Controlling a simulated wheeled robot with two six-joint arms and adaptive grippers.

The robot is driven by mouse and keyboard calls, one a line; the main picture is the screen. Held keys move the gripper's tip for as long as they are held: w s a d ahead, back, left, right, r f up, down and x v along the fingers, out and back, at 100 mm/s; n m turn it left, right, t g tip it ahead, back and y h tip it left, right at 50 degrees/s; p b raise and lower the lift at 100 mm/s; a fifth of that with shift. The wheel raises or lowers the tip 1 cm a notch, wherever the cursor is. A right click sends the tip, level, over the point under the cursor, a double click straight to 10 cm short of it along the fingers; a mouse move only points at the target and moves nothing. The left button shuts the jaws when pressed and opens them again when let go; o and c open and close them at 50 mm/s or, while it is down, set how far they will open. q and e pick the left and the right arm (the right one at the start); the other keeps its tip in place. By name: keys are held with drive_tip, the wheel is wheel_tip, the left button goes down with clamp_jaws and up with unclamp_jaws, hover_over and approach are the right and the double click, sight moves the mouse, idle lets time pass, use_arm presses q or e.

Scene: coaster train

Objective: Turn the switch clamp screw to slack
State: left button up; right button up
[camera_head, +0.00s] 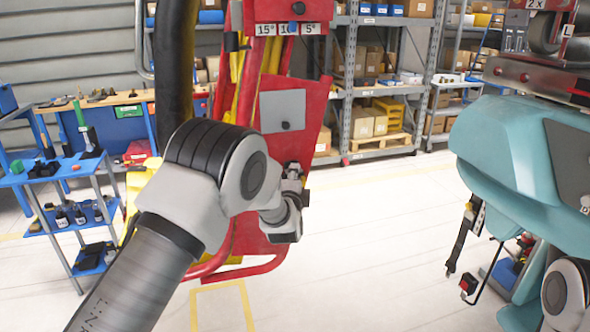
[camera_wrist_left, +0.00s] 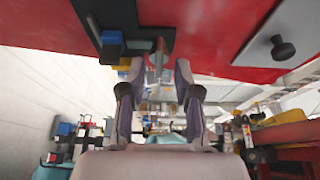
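My left gripper (camera_head: 293,172) is at the right edge of the red panel (camera_head: 248,205), seen from behind my arm. In the left wrist view the two fingers of my left gripper (camera_wrist_left: 160,68) stand apart. A slim greyish piece (camera_wrist_left: 159,52), perhaps the clamp screw, shows in the gap between the fingertips; I cannot tell whether either finger touches it. Beside it is a dark bracket (camera_wrist_left: 148,32) with a blue block (camera_wrist_left: 112,42) on the red panel. In the head view my gripper hides this spot. My right gripper is not in view.
A grey plate with a dark knob (camera_wrist_left: 283,48) is on the red panel. A teal car body (camera_head: 490,150) hangs at right. A blue trolley (camera_head: 68,215) stands left. The floor between is clear.

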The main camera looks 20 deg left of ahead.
use_arm(q)
drive_tip(key=shift+w+a+f, duration=0.1)
drive_tip(key=shift+w+a, duration=0.15)
drive_tip(key=shift+w, duration=0.25)
drive_tip(key=shift+w+a, duration=0.25)
drive_tip(key=shift+w, duration=0.25)
drive_tip(key=shift+s+d, duration=0.1)
drive_tip(key=shift+c, duration=0.3)
clamp_jaws()
